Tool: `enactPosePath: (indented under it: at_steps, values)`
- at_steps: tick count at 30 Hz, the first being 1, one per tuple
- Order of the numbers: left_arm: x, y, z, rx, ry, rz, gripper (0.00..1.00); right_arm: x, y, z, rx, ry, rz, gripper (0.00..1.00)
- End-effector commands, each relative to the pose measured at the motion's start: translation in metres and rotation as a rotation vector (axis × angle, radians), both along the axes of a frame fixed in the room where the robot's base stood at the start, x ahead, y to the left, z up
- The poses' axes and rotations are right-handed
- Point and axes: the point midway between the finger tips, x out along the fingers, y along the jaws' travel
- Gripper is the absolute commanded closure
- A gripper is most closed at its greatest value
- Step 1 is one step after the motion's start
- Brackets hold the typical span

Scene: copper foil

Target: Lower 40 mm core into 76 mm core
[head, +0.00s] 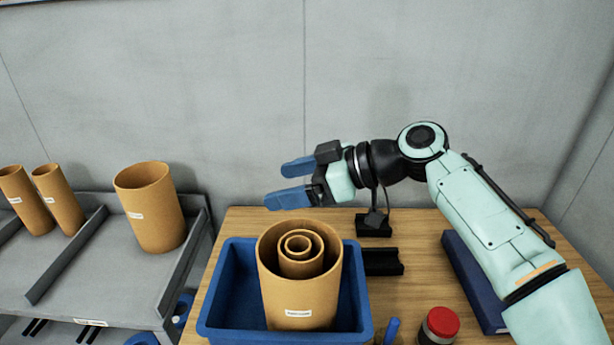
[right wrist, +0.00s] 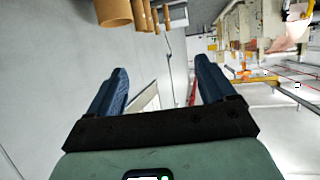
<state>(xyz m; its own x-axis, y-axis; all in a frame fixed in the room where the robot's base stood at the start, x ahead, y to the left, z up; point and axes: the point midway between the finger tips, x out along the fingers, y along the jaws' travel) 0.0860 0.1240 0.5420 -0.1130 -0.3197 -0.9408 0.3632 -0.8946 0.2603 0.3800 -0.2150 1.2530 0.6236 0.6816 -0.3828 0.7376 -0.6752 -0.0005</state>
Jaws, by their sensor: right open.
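A large brown cardboard core (head: 290,292) stands upright in the blue bin (head: 212,318). Inside it is a mid-sized core (head: 300,269), and inside that is the smallest core (head: 285,246), its rim near the mid-sized one's rim. The three are nested roughly concentrically; their lower parts are hidden, and the label is too small to read. My right gripper (head: 276,185) is open and empty, behind and above the bin, clear of the cores. Its two blue fingers also show apart in the right wrist view (right wrist: 160,66). My left gripper is not in view.
Three other cores stand on the grey shelf at left: a wide one (head: 152,212) and two narrower ones (head: 58,200) (head: 24,202). A red-capped jar (head: 440,325), a black holder (head: 383,262) and a dark blue item (head: 470,275) are on the wooden table (head: 415,285).

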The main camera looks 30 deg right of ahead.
Motion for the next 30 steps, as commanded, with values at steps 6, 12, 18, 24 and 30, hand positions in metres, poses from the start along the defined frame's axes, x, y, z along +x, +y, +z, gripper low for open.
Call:
enactPosePath:
  at_steps: [6,12,18,24,30]
  values:
    - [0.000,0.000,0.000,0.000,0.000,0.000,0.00,-0.020,-0.023,0.014,-0.001,-0.005,-0.005,0.17]
    - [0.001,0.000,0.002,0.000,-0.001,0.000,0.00,-0.050,-0.055,0.032,-0.001,-0.005,-0.005,0.17]
    - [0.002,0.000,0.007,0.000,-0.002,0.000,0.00,-0.071,-0.079,0.046,0.000,-0.003,-0.003,0.17]
    - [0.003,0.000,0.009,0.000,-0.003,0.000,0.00,-0.082,-0.089,0.051,0.001,-0.002,-0.001,0.17]
    - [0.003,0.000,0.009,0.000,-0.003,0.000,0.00,-0.083,-0.090,0.051,0.001,-0.002,-0.001,0.17]
